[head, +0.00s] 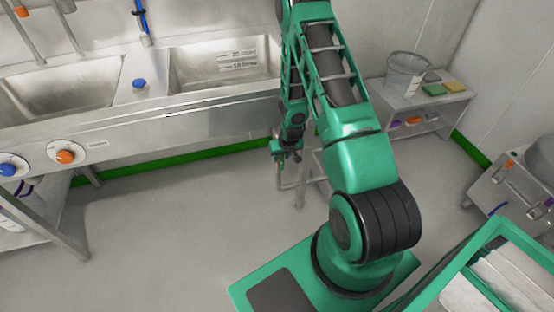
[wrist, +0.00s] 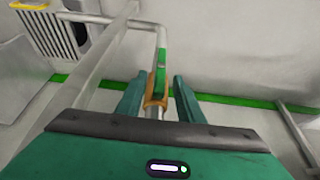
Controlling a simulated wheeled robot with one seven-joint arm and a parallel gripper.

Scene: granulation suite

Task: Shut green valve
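A green lever-like piece (wrist: 161,75), likely the green valve's handle, shows in the wrist view along an upright metal pipe. A brass-orange fitting (wrist: 155,104) sits just below it on the pipe. My gripper (wrist: 160,84) has its two green fingers apart, one on each side of the pipe and handle in the picture. I see gaps beside the handle, and cannot tell how deep it lies between the fingers. In the head view my gripper (head: 286,155) points down low beside the sink unit; the valve cannot be made out there.
A steel sink unit (head: 190,103) with blue and orange knobs stands at the left. A metal frame (head: 312,168) is close by my gripper. A small steel table (head: 425,98) with a clear bucket (head: 408,65) stands at the right. The floor (head: 170,220) in front is clear.

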